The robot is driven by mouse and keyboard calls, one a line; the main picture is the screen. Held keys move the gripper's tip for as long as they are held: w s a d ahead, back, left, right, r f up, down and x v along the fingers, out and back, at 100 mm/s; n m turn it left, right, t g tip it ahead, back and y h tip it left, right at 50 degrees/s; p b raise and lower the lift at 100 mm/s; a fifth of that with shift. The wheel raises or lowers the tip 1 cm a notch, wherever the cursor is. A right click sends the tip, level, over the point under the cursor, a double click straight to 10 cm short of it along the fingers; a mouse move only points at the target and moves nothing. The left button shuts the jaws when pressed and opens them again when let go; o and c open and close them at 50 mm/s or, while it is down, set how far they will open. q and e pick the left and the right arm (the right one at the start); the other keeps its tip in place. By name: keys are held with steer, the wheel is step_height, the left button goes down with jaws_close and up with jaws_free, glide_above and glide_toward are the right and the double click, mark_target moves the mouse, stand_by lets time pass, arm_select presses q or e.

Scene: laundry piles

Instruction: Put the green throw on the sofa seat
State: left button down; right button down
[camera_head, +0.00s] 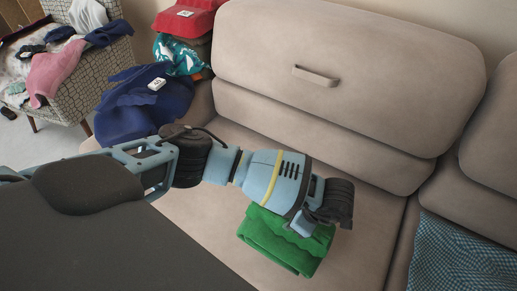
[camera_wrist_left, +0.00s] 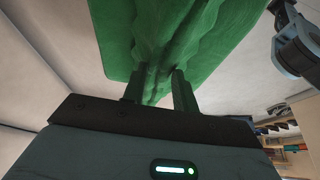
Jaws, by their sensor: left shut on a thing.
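The green throw (camera_head: 285,243) is a folded bundle over the beige sofa seat (camera_head: 195,225), in the lower middle of the head view. My left gripper (camera_head: 302,224) is shut on its upper edge. In the left wrist view, both fingers (camera_wrist_left: 160,88) pinch the green throw (camera_wrist_left: 185,35), which bunches into folds between them. I cannot tell whether its underside touches the seat. My right gripper does not show.
A blue checked cloth (camera_head: 460,258) lies on the seat at the right. Dark blue cloth (camera_head: 143,103), a teal patterned cloth (camera_head: 178,54) and red cloth (camera_head: 186,20) are piled at the sofa's left end. A patterned armchair (camera_head: 100,70) holds more laundry. The seat around the throw is clear.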

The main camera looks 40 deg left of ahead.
mark_target(257, 204)
arm_select(q)
steer(key=a, duration=0.8)
steer(key=a+f+p, duration=0.1)
steer(key=a, duration=0.3)
steer(key=shift+f+b, duration=0.3)
steer(key=shift+f, duration=1.5)
steer(key=c, duration=1.1)
jaws_free()
steer(key=shift+f, duration=0.15)
steer(key=p+v, duration=0.1)
steer(key=v, duration=1.1)
